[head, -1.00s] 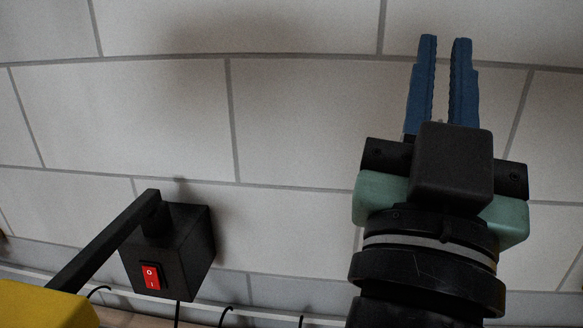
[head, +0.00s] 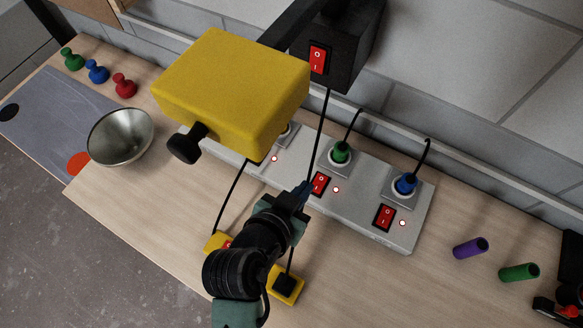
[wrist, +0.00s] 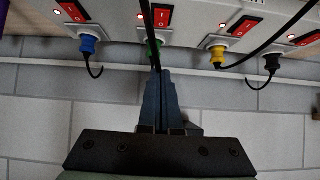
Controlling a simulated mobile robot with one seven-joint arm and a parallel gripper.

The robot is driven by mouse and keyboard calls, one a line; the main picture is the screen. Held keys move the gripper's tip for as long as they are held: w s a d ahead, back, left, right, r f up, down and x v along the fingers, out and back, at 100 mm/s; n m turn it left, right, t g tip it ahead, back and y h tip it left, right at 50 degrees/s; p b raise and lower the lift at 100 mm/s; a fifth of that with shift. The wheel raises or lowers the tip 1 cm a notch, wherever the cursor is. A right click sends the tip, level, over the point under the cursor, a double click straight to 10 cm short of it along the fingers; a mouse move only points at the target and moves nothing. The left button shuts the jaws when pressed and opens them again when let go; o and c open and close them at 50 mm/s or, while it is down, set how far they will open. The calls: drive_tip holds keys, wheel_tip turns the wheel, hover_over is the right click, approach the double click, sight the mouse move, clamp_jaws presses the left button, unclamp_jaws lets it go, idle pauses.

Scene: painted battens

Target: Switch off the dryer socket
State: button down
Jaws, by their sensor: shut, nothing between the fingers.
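A grey power strip (head: 365,215) lies along the wall side of the bench, with red rocker switches and lit indicators beside its sockets. A green plug (head: 340,152) and a blue plug (head: 405,184) sit in it. The wrist view also shows a yellow plug (wrist: 217,54) and a black plug (wrist: 272,63). No readable label tells which socket is the dryer's. My gripper (head: 305,188) is shut and empty, its tips just left of the green plug's red switch (head: 320,183) in the head view. I cannot tell whether they touch.
A yellow box (head: 235,90) on a black arm overhangs the strip's left end. A black wall box (head: 345,50) has a red switch; black cords hang near my gripper. A metal bowl (head: 121,136) and pegs stand left. Purple (head: 470,248) and green (head: 518,272) cylinders lie right.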

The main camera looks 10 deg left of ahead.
drive_tip(key=shift+s+a+f, duration=0.15)
drive_tip(key=shift+s+f, duration=0.15)
drive_tip(key=shift+f, duration=0.05)
drive_tip(key=p, duration=0.2)
hover_over(316, 186)
wheel_tip(316, 186, down, 6)
drive_tip(key=shift+s+f, duration=0.1)
drive_tip(key=shift+f, duration=0.05)
wheel_tip(316, 186, down, 2)
drive_tip(key=shift+f, duration=0.9)
